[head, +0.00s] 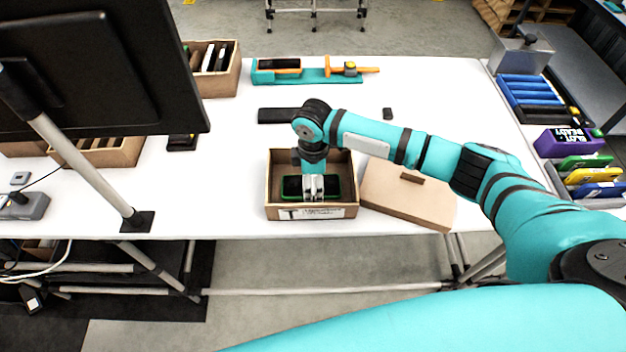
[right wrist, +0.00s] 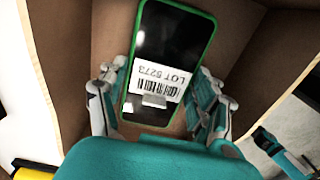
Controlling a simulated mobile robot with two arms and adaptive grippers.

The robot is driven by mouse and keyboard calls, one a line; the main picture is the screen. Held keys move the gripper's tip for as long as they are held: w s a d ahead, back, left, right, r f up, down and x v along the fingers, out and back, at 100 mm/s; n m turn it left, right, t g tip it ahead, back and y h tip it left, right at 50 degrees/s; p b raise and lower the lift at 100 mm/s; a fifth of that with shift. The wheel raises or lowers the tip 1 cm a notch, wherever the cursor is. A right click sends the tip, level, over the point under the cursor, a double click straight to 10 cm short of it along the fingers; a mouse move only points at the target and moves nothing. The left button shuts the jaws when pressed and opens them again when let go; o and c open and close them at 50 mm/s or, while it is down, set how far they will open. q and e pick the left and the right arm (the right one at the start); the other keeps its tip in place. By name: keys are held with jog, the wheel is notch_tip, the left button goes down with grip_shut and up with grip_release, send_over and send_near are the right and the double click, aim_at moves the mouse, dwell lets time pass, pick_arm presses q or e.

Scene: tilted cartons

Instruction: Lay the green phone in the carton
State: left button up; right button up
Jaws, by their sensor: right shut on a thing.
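The carton (head: 268,198) is an open brown box near the table's front edge, with a white label on its front wall. The green phone (head: 291,186) has a dark screen and a green rim and is inside the carton's opening. My right gripper (head: 313,190) reaches down into the carton and is shut on the phone. In the right wrist view the phone (right wrist: 172,50) lies between the two fingers, with a white barcode label reading LOT 5273. The carton's inner walls (right wrist: 80,50) surround it. I cannot tell whether the phone touches the carton's floor. My left gripper is not in view.
A brown carton lid (head: 410,200) lies right of the carton. A dark flat object (head: 277,116) and a teal tray (head: 290,78) lie behind. A monitor (head: 95,70) on a pole blocks the left. A rack of phones (head: 585,175) stands at the right.

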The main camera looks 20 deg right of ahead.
jog(key=o, duration=0.9)
jog(key=shift+f, duration=0.1)
jog(key=o, duration=0.4)
notch_tip(320, 180, up, 12)
jog(key=b, duration=0.2)
jog(key=shift+r, duration=0.2)
